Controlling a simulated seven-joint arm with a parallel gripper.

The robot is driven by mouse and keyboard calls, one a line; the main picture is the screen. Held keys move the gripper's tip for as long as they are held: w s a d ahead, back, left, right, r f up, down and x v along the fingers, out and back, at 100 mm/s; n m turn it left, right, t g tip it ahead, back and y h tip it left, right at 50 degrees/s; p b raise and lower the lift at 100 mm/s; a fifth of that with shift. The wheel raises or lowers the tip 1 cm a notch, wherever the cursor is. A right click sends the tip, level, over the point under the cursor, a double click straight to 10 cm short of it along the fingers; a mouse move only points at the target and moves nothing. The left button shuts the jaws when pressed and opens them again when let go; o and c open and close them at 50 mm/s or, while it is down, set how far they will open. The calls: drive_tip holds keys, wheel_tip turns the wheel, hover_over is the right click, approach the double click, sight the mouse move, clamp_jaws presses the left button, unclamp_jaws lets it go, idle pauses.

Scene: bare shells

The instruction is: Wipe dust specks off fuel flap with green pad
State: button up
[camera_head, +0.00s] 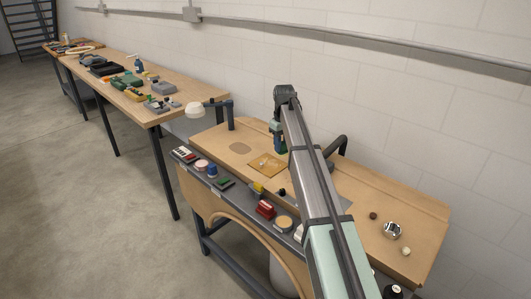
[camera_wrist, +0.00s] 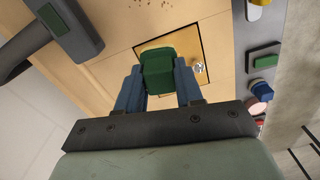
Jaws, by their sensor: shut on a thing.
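My gripper (camera_wrist: 157,78) is shut on the green pad (camera_wrist: 156,62), which sits between its two blue fingers. In the head view the pad (camera_head: 280,146) is near the far right edge of a square yellow-tan flap (camera_head: 262,168) set in the bench top. In the wrist view the pad covers part of the flap (camera_wrist: 184,36); a small metal fitting (camera_wrist: 200,68) shows beside the pad. Whether the pad touches the flap I cannot tell. Brown specks (camera_wrist: 150,3) show at the wrist view's top edge, beyond the flap's outline. The surface under the pad is hidden.
A grey front ledge holds several small items, among them a red block (camera_head: 265,209) and a round tan disc (camera_head: 284,224). A metal nut-like part (camera_head: 393,230) lies at right.

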sight(281, 153)
drive_tip(key=shift+w+a+r+n, duration=0.15)
drive_tip(key=shift+w+n, duration=0.25)
drive_tip(key=shift+w, duration=0.55)
drive_tip(key=shift+s+n, duration=0.1)
drive_tip(key=shift+n, duration=0.6)
drive_tip(key=shift+f, duration=3.15)
drive_tip(key=shift+w+a+f, duration=0.2)
drive_tip(key=shift+w+f, duration=0.05)
drive_tip(key=shift+f, duration=0.15)
drive_tip(key=shift+w+a+f, duration=0.2)
drive_tip(key=shift+f, duration=0.2)
drive_tip(key=shift+c, duration=0.3)
drive_tip(key=shift+w+a+f, duration=0.1)
drive_tip(key=shift+w+a, duration=3.1)
drive_tip(key=shift+a, duration=0.05)
drive_tip(key=s+d, duration=0.7)
drive_tip(key=shift+s+d, duration=0.15)
drive_tip(key=shift+s, duration=0.1)
wheel_tip(281, 153, up, 2)
drive_tip(key=shift+w+r, duration=0.1)
drive_tip(key=shift+w, duration=0.05)
drive_tip(key=shift+r, duration=3)
